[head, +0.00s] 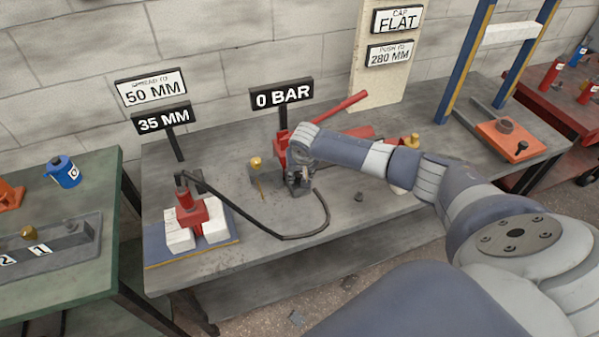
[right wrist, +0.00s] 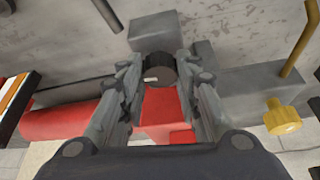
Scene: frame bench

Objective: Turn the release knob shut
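The release knob (right wrist: 160,72) is a short dark cylinder with a pale mark on its face, seen in the right wrist view in front of a grey block and a red body. My right gripper (right wrist: 158,76) has one finger on each side of it; both fingertips appear to touch its sides. In the head view my right gripper (head: 301,184) is low at the front of the red hand pump (head: 281,150), and the knob is hidden there. The gauge sign (head: 283,95) behind reads 0 BAR. My left gripper is out of view.
A black hose (head: 270,234) loops from the pump to a red spreader (head: 190,210) between white blocks at the left. A brass knob (right wrist: 282,117) on a grey block stands close beside the gripper. The red pump lever (head: 345,108) rises behind my wrist.

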